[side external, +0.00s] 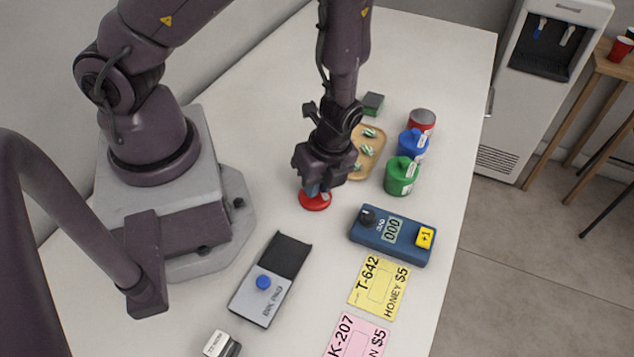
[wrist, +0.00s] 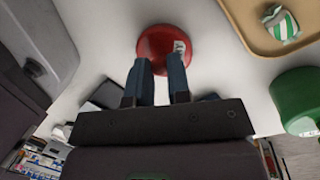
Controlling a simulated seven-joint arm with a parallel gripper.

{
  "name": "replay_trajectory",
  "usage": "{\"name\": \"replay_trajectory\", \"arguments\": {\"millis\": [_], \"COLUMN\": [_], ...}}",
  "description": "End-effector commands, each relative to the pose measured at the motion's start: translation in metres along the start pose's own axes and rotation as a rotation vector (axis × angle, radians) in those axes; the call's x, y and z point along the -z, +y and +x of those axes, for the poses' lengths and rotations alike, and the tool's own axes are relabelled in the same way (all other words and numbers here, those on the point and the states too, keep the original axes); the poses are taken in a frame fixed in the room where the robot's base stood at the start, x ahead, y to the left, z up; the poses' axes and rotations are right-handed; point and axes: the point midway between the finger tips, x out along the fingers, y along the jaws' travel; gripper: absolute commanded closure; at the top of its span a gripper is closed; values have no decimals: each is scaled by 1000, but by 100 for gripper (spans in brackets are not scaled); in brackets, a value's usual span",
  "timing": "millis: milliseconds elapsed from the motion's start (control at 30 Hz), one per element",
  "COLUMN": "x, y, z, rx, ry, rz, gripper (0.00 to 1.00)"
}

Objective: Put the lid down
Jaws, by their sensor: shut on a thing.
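A round red lid (side external: 315,202) is under my gripper (side external: 318,188), at or just above the white counter; I cannot tell whether it touches. My gripper is shut on the lid, with its blue fingers at the lid's top. In the wrist view the red lid (wrist: 160,42) shows beyond the two fingers of my gripper (wrist: 160,62), with a small white label on it. Its knob is hidden between the fingers. A red canister (side external: 422,120) with a grey top stands at the back right, apart from the lid.
Blue (side external: 413,143) and green (side external: 401,177) canisters stand right of the lid. A wooden tray (side external: 377,138) holds several wrapped sweets. A blue counter device (side external: 392,236), an ink pad (side external: 271,280), and yellow (side external: 379,287) and pink (side external: 358,338) cards lie in front. Bare counter surrounds the lid.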

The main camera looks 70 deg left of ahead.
Motion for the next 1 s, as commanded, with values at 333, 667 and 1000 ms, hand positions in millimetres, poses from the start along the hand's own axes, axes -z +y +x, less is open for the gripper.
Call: {"name": "replay_trajectory", "arguments": {"millis": [333, 667, 1000], "x": [1, 1, 2], "y": [-1, -1, -2], "z": [6, 8, -11], "rx": [0, 0, 5], "ry": [0, 0, 2], "rz": [0, 0, 4], "gripper": [100, 57, 57]}}
